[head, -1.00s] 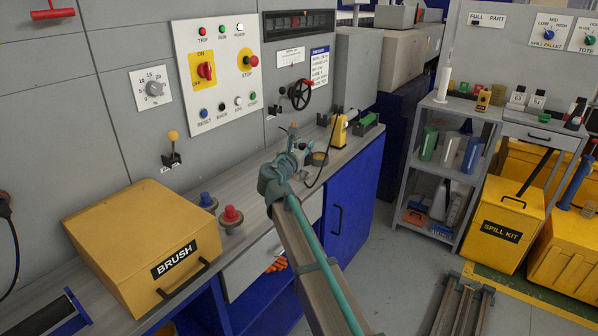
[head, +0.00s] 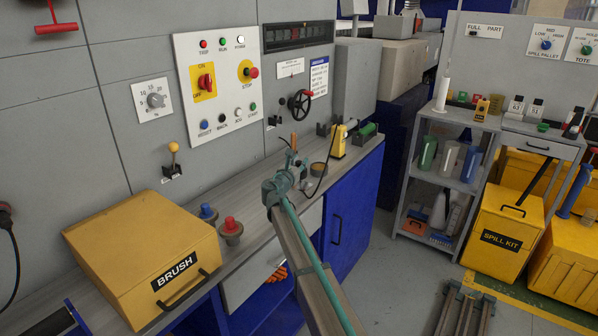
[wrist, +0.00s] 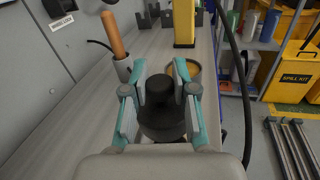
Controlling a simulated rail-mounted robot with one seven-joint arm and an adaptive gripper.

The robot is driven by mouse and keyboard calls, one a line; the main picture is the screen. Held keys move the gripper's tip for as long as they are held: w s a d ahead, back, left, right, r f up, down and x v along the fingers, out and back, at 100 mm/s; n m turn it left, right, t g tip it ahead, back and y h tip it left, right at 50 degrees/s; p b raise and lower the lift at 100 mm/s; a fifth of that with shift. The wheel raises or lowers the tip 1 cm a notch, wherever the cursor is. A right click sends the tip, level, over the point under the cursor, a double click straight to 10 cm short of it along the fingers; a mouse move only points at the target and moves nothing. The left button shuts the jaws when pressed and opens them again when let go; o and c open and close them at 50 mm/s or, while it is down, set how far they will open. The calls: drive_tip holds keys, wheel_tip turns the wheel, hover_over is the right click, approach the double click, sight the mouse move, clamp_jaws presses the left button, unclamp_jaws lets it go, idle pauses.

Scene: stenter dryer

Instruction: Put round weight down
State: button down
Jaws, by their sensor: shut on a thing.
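The round weight (wrist: 162,118) is a dark, nearly black cylinder with a narrower neck and a knob on top. In the wrist view it stands between the two teal fingers of my gripper (wrist: 160,90), which are shut on it near its top. The lower part of the weight is hidden by the gripper body, so I cannot tell whether its base touches the bench. In the head view my gripper (head: 292,166) is over the grey bench top (head: 262,190), and the weight cannot be made out there.
A brown round tin (head: 318,169) is just beyond the gripper. A wooden-handled tool (wrist: 113,38) stands in a grey holder close by. A yellow device (head: 337,141) with a black cable is farther back. Red and blue knobbed pieces (head: 231,228) and the yellow BRUSH box (head: 145,250) are nearer.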

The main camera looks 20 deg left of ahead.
drive_tip(key=shift+w+a+f, duration=0.1)
drive_tip(key=shift+w, duration=0.05)
drive_tip(key=shift+w+f, duration=0.15)
drive_tip(key=shift+f, duration=1.6)
drive_tip(key=shift+f, duration=0.1)
drive_tip(key=c, duration=0.9)
unclamp_jaws()
drive_tip(key=s+b, duration=0.1)
drive_tip(key=s, duration=1.1)
